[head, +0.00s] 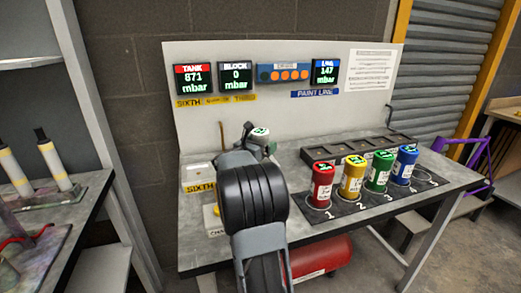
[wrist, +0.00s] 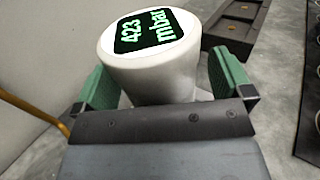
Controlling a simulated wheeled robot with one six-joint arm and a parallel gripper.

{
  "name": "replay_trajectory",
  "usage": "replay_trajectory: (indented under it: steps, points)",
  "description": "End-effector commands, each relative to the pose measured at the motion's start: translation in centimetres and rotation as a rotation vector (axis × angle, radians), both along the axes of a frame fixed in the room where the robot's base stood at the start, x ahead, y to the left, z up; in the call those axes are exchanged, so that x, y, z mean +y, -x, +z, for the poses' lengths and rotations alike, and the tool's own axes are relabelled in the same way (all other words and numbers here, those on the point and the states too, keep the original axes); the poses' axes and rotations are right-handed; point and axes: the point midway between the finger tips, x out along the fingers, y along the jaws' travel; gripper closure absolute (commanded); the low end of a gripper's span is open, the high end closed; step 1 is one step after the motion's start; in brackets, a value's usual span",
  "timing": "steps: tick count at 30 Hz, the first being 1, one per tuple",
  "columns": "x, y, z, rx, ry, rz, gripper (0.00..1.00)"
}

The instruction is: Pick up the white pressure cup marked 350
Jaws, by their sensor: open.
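A white cup (wrist: 150,75) with a dark round-edged display on top stands between the fingers of my gripper (wrist: 164,88) in the wrist view. The display reads 423 mbar in green; I see no 350 on it. My gripper is open, with one green finger on each side of the cup. Whether the fingers touch it I cannot tell. In the head view the top of the white cup (head: 259,132) shows just beyond my arm, which hides most of it and of my gripper (head: 257,144).
Red (head: 322,186), yellow (head: 352,180), green (head: 379,173) and blue (head: 404,165) cups stand on a dark numbered mat to the right. Behind them is a dark compartment rack (head: 358,148). A panel with displays (head: 193,79) rises at the back of the grey table (head: 218,250).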

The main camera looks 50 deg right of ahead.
Motion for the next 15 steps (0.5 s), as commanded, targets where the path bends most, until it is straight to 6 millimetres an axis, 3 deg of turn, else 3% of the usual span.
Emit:
replay_trajectory:
  steps: [5, 15]
  points:
    - [-0.01, 0.00, -0.01, 0.000, 0.000, 0.000, 0.02]
    - [0.01, 0.00, -0.01, 0.000, 0.000, 0.000, 0.34]
